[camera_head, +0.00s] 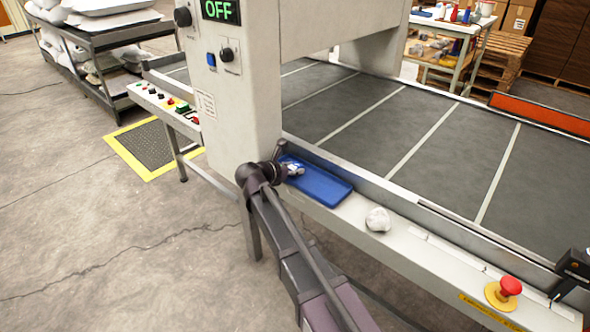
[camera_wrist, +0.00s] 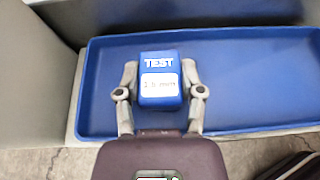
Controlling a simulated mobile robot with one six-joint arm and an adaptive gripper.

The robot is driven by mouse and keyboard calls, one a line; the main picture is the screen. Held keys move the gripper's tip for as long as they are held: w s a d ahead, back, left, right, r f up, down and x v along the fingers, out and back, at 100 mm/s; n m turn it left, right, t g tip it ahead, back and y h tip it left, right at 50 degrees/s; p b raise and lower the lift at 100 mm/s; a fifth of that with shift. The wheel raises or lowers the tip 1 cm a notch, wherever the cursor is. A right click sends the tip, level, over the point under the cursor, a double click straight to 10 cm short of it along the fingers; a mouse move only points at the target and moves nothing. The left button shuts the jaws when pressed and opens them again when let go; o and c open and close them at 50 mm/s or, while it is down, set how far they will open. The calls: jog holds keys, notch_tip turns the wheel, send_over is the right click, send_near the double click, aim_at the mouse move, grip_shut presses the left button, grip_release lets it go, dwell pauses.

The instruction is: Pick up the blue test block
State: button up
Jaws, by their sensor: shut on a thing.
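The blue test block (camera_wrist: 160,78) shows in the wrist view, with "TEST" in white letters and a white label below. My gripper (camera_wrist: 160,82) is shut on it, one finger against each side. The block is over the blue tray (camera_wrist: 250,85); I cannot tell whether it still touches the tray floor. In the head view the blue tray (camera_head: 325,187) lies on the machine's front ledge, and my gripper (camera_head: 293,169) is at its left end. My arm hides most of the block there.
A crumpled white lump (camera_head: 378,219) sits on the ledge right of the tray. A red emergency button (camera_head: 510,286) is farther right. The machine's white housing (camera_head: 237,100) stands close to the left of my gripper. The grey conveyor bed (camera_head: 420,130) behind is clear.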

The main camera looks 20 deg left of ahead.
aim_at(294, 166)
jog(key=shift+r+p, duration=1.4)
jog(key=shift+r, duration=0.15)
jog(key=s+d+r+p, duration=0.1)
jog(key=s+d, duration=0.1)
jog(key=s, duration=0.5)
jog(key=s+d, duration=0.2)
jog(key=s, duration=0.6)
jog(key=shift+s+r+p, duration=0.3)
jog(key=shift+r+p, duration=0.05)
notch_tip(294, 166, up, 24)
jog(key=p, duration=2.4)
jog(key=shift+r, duration=0.2)
jog(key=shift+w, duration=0.15)
